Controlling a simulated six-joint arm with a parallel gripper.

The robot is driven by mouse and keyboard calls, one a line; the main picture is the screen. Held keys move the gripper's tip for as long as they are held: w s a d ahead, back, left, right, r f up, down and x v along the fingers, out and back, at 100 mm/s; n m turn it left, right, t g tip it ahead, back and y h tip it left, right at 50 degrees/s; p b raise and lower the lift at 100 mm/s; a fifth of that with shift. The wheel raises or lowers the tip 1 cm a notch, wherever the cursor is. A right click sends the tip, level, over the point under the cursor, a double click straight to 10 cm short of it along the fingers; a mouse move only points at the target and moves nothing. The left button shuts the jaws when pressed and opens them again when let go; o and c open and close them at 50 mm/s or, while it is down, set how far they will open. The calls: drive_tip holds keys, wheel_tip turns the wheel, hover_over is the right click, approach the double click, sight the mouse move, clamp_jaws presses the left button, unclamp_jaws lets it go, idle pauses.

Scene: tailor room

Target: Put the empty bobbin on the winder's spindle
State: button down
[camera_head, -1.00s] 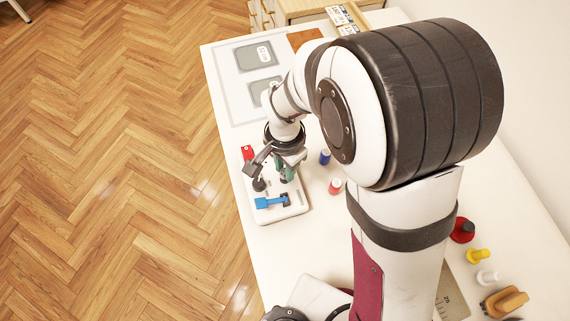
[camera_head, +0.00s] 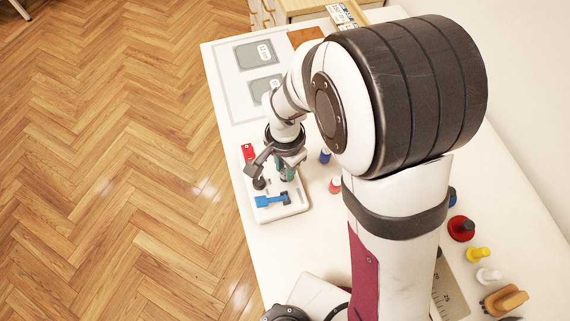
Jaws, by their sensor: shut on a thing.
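The winder (camera_head: 291,208) is a white base near the table's left edge, with a blue lever (camera_head: 270,200), a red part (camera_head: 248,152) and a dark knob (camera_head: 259,184). My gripper (camera_head: 285,176) points down over the winder's base, between the red part and the blue lever. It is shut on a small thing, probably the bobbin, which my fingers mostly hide. The spindle is not clearly visible, so I cannot tell whether the bobbin is around it or above it.
A blue spool (camera_head: 325,156) and a red-and-white spool (camera_head: 335,185) stand right of the winder. More spools, including a red one (camera_head: 461,229) and a yellow one (camera_head: 478,255), stand at the right. A mat with grey panels (camera_head: 254,56) lies behind.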

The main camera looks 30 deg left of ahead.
drive_tip(key=shift+f, duration=0.1)
drive_tip(key=c, duration=1)
unclamp_jaws()
wheel_tip(320, 180, up, 11)
drive_tip(key=shift+r, duration=0.1)
